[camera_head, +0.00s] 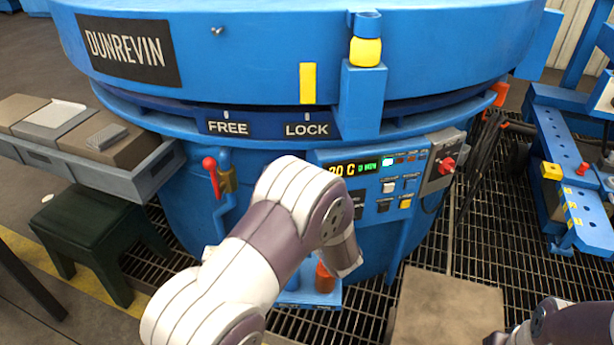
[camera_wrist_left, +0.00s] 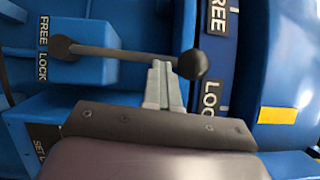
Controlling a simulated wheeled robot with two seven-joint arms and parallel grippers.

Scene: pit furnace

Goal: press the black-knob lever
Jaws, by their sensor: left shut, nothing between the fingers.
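The black-knob lever shows in the left wrist view as a dark rod ending in a round black knob (camera_wrist_left: 193,64), with its other end at a blue block on the left. My left gripper (camera_wrist_left: 162,66) is shut and empty, its grey fingertips meeting the rod's outline just left of the knob. Whether they touch it I cannot tell. In the head view my left arm crosses the furnace front, and the lever and the left gripper's fingers are hidden behind it.
The blue furnace (camera_head: 290,60) carries a FREE/LOCK plate (camera_head: 268,129) and a control panel (camera_head: 385,185). A red-knob lever (camera_head: 211,168) is left of my arm. A green stool (camera_head: 90,235) and a tray of blocks (camera_head: 160,160) stand left. Grating covers the floor.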

